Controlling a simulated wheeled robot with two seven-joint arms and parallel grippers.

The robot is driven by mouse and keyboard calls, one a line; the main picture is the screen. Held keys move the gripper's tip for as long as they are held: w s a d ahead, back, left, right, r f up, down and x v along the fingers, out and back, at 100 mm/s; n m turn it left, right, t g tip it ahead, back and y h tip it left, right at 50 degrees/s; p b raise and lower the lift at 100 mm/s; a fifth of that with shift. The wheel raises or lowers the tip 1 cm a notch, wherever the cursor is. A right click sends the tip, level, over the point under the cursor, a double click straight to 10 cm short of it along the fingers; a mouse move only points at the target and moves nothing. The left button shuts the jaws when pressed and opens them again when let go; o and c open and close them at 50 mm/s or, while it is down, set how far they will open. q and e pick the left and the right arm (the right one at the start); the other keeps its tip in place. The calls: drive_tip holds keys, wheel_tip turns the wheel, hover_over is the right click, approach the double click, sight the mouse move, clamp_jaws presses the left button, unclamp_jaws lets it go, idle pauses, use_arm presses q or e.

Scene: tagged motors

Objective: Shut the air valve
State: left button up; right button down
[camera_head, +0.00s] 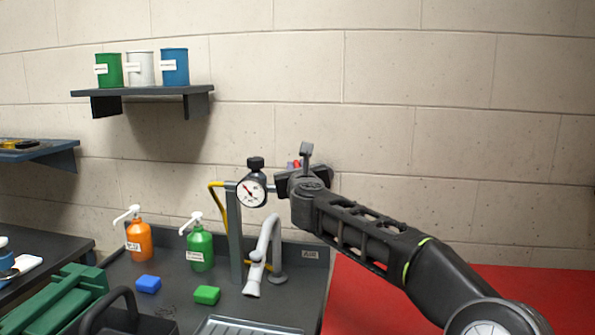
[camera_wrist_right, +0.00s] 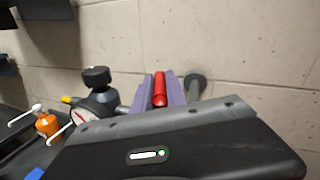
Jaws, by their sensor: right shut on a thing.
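The air valve's red handle (camera_wrist_right: 160,92) shows in the right wrist view between the two purple fingers of my right gripper (camera_wrist_right: 163,86), which is shut on it. In the head view, my right gripper (camera_head: 293,165) is at the air pipe, just right of the round pressure gauge (camera_head: 252,190). Only a little red and purple shows there, and my gripper body hides most of the valve. The gauge also shows in the right wrist view (camera_wrist_right: 93,112), left of the handle. My left gripper is not in view.
A black knob (camera_head: 256,163) tops the gauge assembly on a grey post (camera_head: 235,235) with a yellow hose (camera_head: 216,200). Below are a grey faucet (camera_head: 266,245), orange bottle (camera_head: 139,240), green bottle (camera_head: 200,248) and two sponges. A shelf (camera_head: 150,91) with three cans hangs upper left.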

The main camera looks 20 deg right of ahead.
drive_tip(key=shift+r+h, duration=0.1)
drive_tip(key=shift+h, duration=0.3)
drive_tip(key=c, duration=1.4)
unclamp_jaws()
drive_tip(key=shift+o, duration=0.2)
drive_tip(key=shift+s+a, duration=0.15)
drive_tip(key=shift+s, duration=0.25)
drive_tip(key=b+v, duration=0.2)
drive_tip(key=v, duration=0.5)
